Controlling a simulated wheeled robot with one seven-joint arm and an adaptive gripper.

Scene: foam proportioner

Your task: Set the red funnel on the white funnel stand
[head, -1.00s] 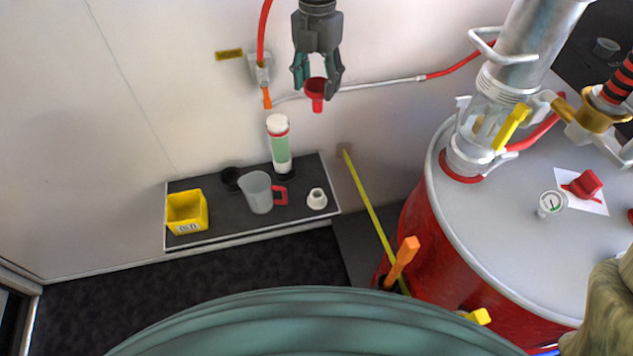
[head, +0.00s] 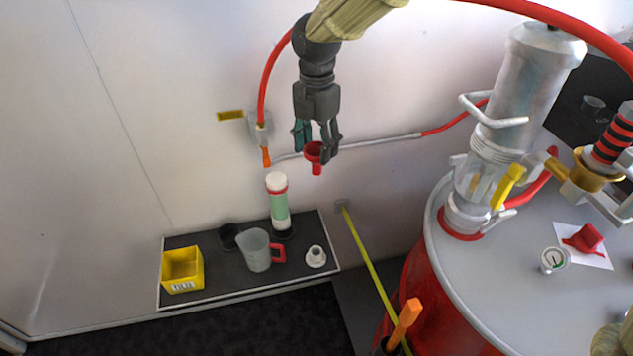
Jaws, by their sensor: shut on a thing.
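The red funnel (head: 314,153) hangs in my gripper (head: 317,151) in the head view, spout pointing down. The fingers are shut on it, one at each side. The white funnel stand (head: 316,257), a small white ring-topped piece, stands at the right end of the dark shelf (head: 213,283). The funnel is above the stand in the picture and apart from it. How far it is from the wall I cannot tell.
On the shelf stand a yellow bin (head: 183,271), a grey jug with red handle (head: 257,250), a dark cup (head: 229,236) and a tall green-and-white bottle (head: 278,205). A yellow stick (head: 367,254) leans right of the shelf. A red drum (head: 430,300) stands further right.

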